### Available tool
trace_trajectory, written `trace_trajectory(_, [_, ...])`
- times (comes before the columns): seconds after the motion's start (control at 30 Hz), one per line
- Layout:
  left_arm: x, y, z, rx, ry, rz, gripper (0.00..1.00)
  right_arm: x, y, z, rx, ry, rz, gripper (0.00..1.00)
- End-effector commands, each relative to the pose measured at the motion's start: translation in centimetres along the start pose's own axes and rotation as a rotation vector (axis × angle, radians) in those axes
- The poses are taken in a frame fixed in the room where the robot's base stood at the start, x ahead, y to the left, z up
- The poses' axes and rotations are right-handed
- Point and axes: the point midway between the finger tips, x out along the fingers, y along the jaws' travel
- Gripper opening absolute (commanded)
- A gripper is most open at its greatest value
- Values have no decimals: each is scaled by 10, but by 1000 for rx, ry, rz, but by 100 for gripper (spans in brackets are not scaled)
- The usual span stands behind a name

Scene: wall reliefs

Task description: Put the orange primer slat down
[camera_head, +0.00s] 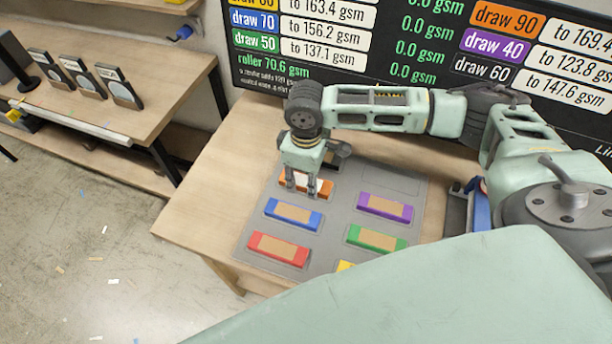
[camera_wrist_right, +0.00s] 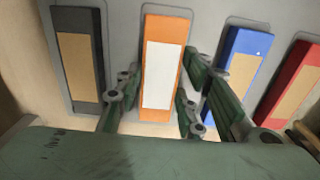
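The orange primer slat (camera_head: 322,188) has a white pad and lies in its outlined place on the grey tray (camera_head: 345,205), between the blue and black slats. It also shows in the right wrist view (camera_wrist_right: 164,72), lying along the outline. My right gripper (camera_head: 302,192) points down over this slat. In the right wrist view my gripper's fingers (camera_wrist_right: 158,95) stand on either side of the slat, with a small gap on the left side. The right side's contact is hard to tell. The gripper looks open around the slat. My left gripper is not in view.
Blue (camera_head: 294,213), red (camera_head: 278,249), purple (camera_head: 385,207), green (camera_head: 377,238) and partly hidden yellow (camera_head: 345,266) slats lie on the tray. A black slat (camera_wrist_right: 79,55) lies beside the orange one. The upper right tray place (camera_head: 396,180) is empty. A wall board (camera_head: 420,50) rises behind.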

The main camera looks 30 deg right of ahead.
Motion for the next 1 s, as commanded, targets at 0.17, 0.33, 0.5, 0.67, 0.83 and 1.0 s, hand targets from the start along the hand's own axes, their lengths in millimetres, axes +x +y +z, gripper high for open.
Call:
trace_trajectory(0.17, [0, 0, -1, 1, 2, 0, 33, 0, 0, 0, 0, -1, 0, 51])
trace_trajectory(0.33, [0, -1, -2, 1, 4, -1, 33, 0, 0, 0, 0, -1, 0, 51])
trace_trajectory(0.5, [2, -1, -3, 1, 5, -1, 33, -4, 0, 0, -1, 0, 1, 51])
trace_trajectory(0.67, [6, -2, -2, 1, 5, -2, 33, -26, 1, -1, -1, 4, 2, 51])
trace_trajectory(0.83, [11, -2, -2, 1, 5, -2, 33, -64, 1, -1, 0, 5, 2, 51])
trace_trajectory(1.0, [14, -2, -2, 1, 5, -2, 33, -97, 0, -1, -1, 3, 2, 51])
